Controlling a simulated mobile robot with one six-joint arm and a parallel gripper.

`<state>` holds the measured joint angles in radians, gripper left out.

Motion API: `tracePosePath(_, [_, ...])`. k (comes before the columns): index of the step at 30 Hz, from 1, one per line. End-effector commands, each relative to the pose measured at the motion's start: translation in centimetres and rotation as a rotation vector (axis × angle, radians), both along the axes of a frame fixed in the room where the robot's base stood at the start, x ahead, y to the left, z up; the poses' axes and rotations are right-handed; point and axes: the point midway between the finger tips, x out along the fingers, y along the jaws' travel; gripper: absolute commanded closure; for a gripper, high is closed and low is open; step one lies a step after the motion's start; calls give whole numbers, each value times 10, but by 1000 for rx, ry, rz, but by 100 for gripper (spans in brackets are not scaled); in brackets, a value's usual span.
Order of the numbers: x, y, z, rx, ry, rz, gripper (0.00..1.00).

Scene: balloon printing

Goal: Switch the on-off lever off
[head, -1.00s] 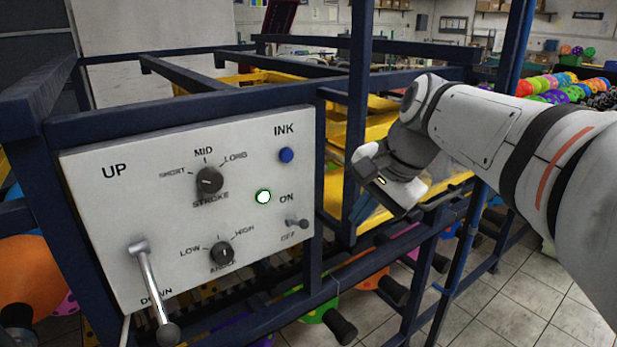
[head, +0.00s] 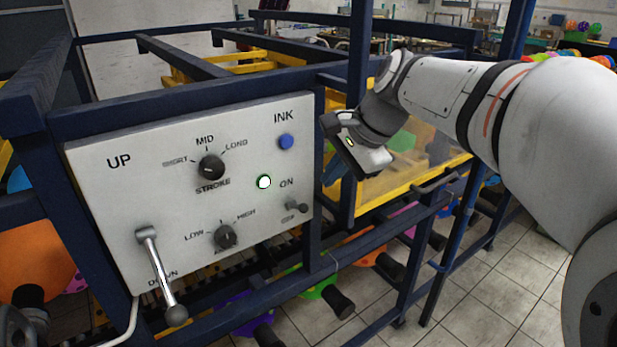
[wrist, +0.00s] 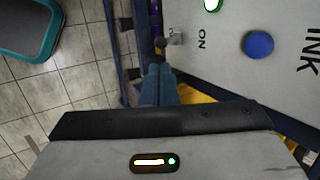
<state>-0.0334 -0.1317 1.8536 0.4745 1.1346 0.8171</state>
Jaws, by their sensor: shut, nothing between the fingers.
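The on-off lever (head: 297,207) is a small grey toggle at the lower right of the white control panel (head: 130,190), below the ON label. It sticks out from the panel, and its exact setting is hard to tell. In the wrist view the lever (wrist: 175,38) shows just beyond the fingertips, ending in a dark knob. My gripper (head: 333,173) is to the right of the panel, above and apart from the lever. Its blue fingers (wrist: 158,85) are shut together and empty. The round lamp (head: 264,182) left of ON glows white-green.
A blue INK button (head: 285,142), STROKE knob (head: 211,167), lower LOW-HIGH knob (head: 226,237) and long UP-DOWN lever (head: 160,272) share the panel. A dark blue upright post (head: 355,110) stands close beside my gripper. Tiled floor (head: 480,300) is open at the right.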

Motion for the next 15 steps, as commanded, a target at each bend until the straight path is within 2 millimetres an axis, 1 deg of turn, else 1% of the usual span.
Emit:
tracePosePath(1, [3,6,-10,-1,5,4,100])
tracePosePath(6, [12,20,-39,0,5,2,100])
tracePosePath(10, [18,28,-55,0,3,1,100])
tracePosePath(15, [22,33,-67,0,0,0,100])
